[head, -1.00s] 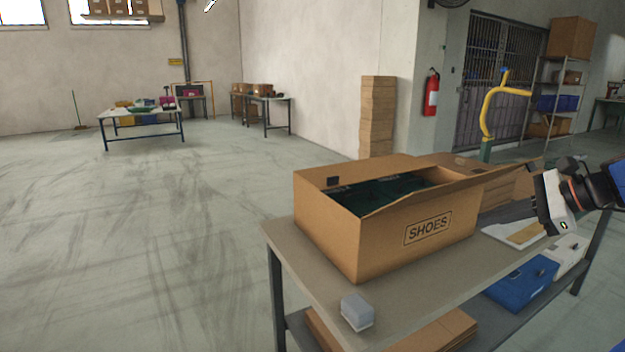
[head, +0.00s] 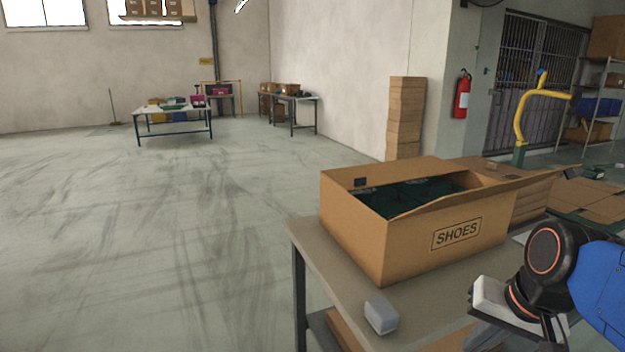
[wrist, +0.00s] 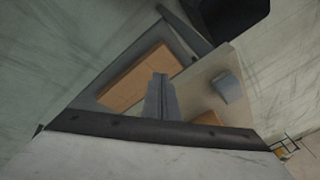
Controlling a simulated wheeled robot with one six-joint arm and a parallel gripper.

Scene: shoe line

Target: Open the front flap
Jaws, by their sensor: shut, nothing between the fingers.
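The open brown shoe box (head: 400,240), marked SHOES, stands on the workbench (head: 318,238). Dark green contents show inside. The front flap (head: 455,198) lies as a narrow, slanted cardboard strip along the top of the front wall, leaning over the opening. My gripper shows in the wrist view (wrist: 160,80) with its two grey fingers together and nothing between them. In the head view it hangs low at the right, in front of the bench, apart from the box. Its fingertips are hard to make out there.
A small pale block (head: 381,316) sits at the bench's near edge, and it also shows in the wrist view (wrist: 228,88). Flat cardboard (wrist: 135,80) lies on the lower shelf. Behind the box are a yellow post (head: 520,118) and stacked cartons (head: 406,115). Floor at left is clear.

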